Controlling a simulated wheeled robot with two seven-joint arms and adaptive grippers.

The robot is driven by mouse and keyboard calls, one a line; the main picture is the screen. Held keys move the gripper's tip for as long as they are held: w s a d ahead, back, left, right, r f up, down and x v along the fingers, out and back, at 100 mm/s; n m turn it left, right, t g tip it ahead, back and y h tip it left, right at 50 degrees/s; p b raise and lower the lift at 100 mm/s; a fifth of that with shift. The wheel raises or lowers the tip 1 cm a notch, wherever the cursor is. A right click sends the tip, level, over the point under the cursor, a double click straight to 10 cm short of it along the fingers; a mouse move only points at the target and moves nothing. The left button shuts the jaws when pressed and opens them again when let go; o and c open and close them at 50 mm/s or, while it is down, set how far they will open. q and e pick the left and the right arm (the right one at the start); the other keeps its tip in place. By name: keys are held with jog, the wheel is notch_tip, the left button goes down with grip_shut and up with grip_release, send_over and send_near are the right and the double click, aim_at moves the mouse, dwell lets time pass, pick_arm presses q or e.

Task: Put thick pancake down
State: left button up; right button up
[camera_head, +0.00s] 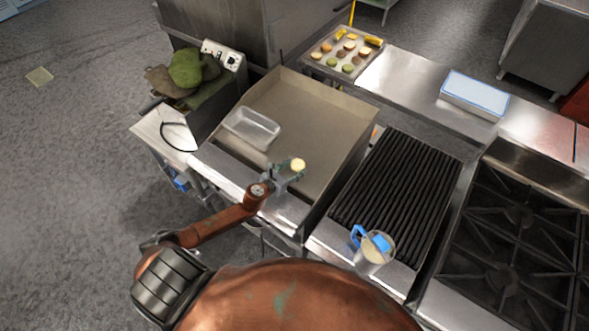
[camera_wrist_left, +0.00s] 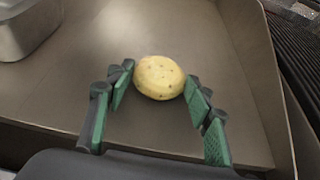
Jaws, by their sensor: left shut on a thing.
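The thick pancake (camera_head: 298,165) is a small, round, pale yellow piece with dark specks. It shows closely in the left wrist view (camera_wrist_left: 160,77), between the fingertips. My left gripper (camera_head: 287,171) is shut on it, with green finger pads at its two sides. The gripper is over the front part of the flat griddle (camera_head: 316,113). I cannot tell whether the pancake's underside touches the griddle surface. My right gripper is not in view.
A tray of food pieces (camera_head: 342,50) stands behind. The griddle's middle is bare.

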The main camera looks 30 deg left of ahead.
pick_arm(q)
jog(key=shift+f, duration=0.1)
jog(key=o, duration=1.1)
jog(key=shift+r, duration=0.2)
jog(key=v, duration=1.2)
jog(key=shift+p, duration=0.3)
